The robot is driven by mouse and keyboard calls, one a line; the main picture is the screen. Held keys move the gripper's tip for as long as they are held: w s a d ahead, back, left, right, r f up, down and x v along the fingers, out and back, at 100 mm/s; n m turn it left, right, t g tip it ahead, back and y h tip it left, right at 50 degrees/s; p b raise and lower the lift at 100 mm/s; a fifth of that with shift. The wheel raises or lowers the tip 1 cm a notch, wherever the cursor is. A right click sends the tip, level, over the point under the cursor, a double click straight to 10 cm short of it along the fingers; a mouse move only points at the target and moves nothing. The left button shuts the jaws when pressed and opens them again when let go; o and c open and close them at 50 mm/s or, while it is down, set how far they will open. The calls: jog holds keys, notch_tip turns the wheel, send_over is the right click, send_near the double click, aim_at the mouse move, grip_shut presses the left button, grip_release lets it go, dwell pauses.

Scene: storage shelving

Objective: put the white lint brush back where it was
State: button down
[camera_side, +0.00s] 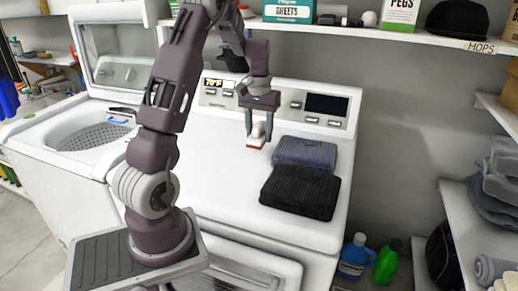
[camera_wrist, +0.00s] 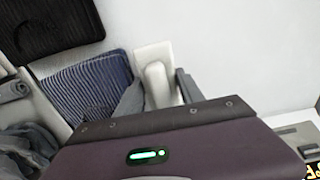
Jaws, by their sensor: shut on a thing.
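The white lint brush (camera_side: 256,139) is upright on or just above the white top of the machine (camera_side: 215,150), with a red edge at its base. I cannot tell whether it touches the surface. My gripper (camera_side: 259,124) points down and is shut on the brush's handle. In the wrist view the white brush (camera_wrist: 156,68) sits between the two grey fingers of my gripper (camera_wrist: 160,92); the lower part of its handle is hidden by my gripper body.
Folded blue cloth (camera_side: 304,153) and black cloth (camera_side: 301,192) lie right of the brush. A control panel (camera_side: 300,107) stands behind, below a shelf (camera_side: 400,33) with boxes and a black cap. The left of the top is clear, beside an open washer (camera_side: 75,135).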

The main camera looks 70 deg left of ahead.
aim_at(259, 155)
jog(key=shift+f, duration=2.4)
jog(key=c, duration=0.7)
grip_release()
jog(key=shift+f, duration=0.1)
jog(key=shift+c, duration=0.2)
